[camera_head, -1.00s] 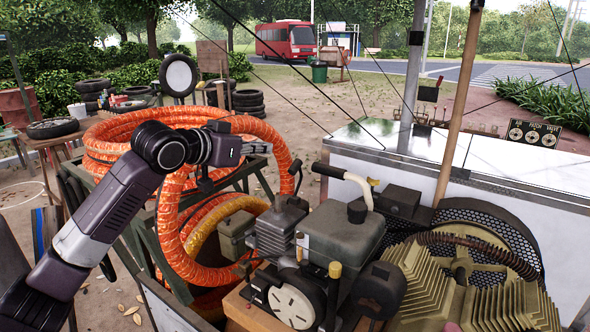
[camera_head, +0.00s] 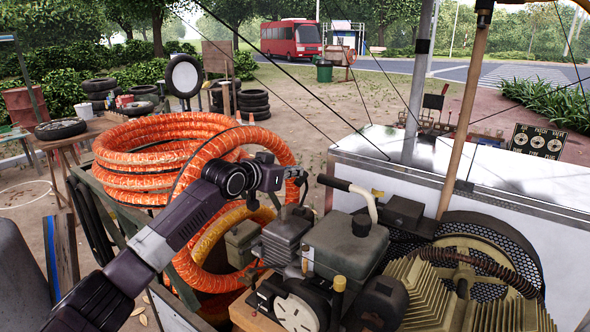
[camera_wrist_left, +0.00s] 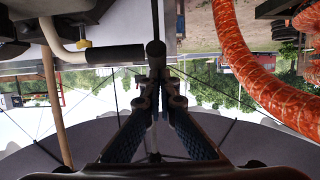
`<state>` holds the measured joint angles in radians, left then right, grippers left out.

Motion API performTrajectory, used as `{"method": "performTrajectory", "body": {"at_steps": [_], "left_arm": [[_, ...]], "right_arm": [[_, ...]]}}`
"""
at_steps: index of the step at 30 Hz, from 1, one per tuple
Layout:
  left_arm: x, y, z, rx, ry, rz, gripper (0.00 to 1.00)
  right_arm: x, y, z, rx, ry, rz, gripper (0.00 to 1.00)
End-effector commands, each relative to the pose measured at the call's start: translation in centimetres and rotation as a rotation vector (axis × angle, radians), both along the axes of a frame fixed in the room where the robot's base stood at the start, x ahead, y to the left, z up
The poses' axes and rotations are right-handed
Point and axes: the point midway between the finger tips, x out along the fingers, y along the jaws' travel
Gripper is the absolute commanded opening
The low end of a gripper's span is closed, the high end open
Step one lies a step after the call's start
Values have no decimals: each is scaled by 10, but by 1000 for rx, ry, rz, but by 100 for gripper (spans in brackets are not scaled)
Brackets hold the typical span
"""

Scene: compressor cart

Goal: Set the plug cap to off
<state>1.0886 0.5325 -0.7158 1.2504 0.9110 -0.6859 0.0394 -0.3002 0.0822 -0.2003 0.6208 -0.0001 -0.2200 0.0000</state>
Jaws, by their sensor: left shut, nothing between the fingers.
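My left gripper (camera_head: 298,173) is shut and empty above the small engine (camera_head: 345,240) on the cart. A dark, thin curved piece (camera_head: 304,190), which looks like the plug cap or its lead, rises from the finned cylinder (camera_head: 287,236) right by the fingertips. I cannot tell whether they touch. In the left wrist view the closed fingers (camera_wrist_left: 155,75) point at a small dark rounded piece (camera_wrist_left: 156,47), possibly the cap, just beyond their tips. The cap's setting cannot be made out. My right gripper is out of view.
A pull handle with a black grip (camera_head: 334,183) stands close right of the fingertips; its grip also shows in the wrist view (camera_wrist_left: 115,54). An orange hose coil (camera_head: 150,165) lies behind and left. A wooden pole (camera_head: 462,120) and a white-sided box (camera_head: 500,225) stand right.

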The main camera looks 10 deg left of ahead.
Motion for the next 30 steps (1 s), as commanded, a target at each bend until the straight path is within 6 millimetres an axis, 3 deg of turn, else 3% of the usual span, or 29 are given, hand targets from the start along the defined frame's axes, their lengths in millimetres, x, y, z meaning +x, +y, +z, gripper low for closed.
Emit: {"method": "performTrajectory", "body": {"at_steps": [11, 20, 30], "left_arm": [[1, -1, 2, 3, 6, 0, 0], [11, -6, 10, 38, 102, 0, 0], [32, -13, 0, 40, 101, 0, 0]], "right_arm": [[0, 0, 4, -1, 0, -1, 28], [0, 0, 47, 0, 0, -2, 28], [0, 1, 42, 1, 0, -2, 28]]}}
